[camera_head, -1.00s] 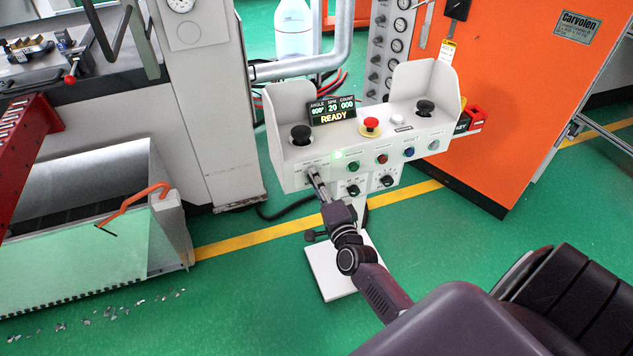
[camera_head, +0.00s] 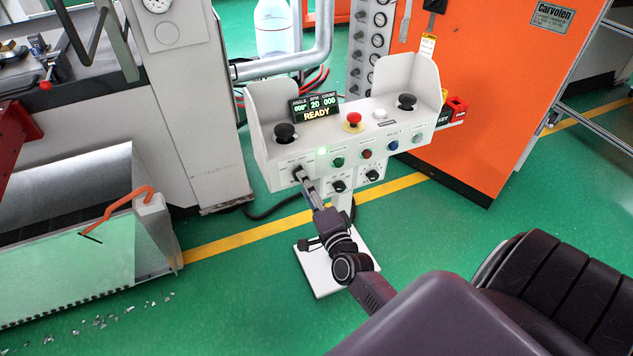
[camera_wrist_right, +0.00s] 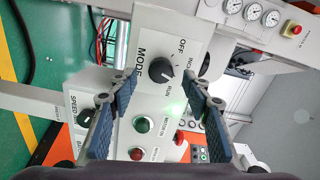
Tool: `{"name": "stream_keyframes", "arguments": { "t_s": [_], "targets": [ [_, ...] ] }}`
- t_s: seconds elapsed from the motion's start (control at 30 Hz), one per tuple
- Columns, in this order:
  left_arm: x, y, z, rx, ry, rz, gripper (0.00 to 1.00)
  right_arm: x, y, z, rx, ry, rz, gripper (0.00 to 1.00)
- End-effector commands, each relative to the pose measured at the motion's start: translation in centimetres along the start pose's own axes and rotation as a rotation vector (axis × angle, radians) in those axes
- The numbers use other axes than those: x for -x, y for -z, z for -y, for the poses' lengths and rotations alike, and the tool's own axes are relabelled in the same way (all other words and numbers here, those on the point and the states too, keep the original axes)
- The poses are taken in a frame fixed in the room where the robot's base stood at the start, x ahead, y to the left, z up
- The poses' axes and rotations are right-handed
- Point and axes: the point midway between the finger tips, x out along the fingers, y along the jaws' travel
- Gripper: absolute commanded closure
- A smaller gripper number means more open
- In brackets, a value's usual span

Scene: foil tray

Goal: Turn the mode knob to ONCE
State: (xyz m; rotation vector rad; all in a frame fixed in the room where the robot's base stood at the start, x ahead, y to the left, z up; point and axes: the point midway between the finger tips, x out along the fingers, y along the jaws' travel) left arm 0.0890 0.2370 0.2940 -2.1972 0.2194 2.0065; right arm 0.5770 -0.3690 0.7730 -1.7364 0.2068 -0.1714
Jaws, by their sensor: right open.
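The mode knob (camera_head: 297,172) is a black rotary knob at the left of the control box's front face. In the right wrist view the knob (camera_wrist_right: 161,70) sits beside the word MODE, with the labels OFF and RUN around it. A pale mark on it faces the lower right of that picture; I cannot tell for sure which label it matches. My right gripper (camera_head: 305,182) is at the knob. In the wrist view its two blue-padded fingers (camera_wrist_right: 160,78) are open, one on each side of the knob, with visible gaps. My left gripper is not in view.
The white control box (camera_head: 262,145) stands on a pedestal and has a display reading READY (camera_head: 317,107). A red emergency button (camera_head: 353,119), a green button (camera_head: 338,162) and the lower knobs (camera_head: 339,186) are close by. An orange cabinet (camera_head: 490,100) stands at the right.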

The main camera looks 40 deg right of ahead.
Motion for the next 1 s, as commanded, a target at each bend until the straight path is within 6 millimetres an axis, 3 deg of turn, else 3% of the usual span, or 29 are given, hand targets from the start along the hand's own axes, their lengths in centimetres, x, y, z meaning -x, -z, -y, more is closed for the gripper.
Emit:
{"name": "stream_keyframes", "arguments": {
  "t_s": [0.2, 0.4, 0.6, 1.0],
  "targets": [
    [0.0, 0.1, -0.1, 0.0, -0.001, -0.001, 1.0, 4.6, 0.0, -0.1, 0.0, -0.003, 0.001, 0.55],
    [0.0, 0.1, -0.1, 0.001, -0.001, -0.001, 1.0, 7.5, 0.0, -0.1, -0.001, -0.002, 0.001, 0.55],
    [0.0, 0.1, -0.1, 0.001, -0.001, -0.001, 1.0, 8.5, 0.0, 0.0, -0.001, 0.0, 0.0, 0.55],
    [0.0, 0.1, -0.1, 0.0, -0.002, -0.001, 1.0, 8.5, 0.0, 0.0, -0.001, 0.0, 0.0, 0.55]
  ]
}}
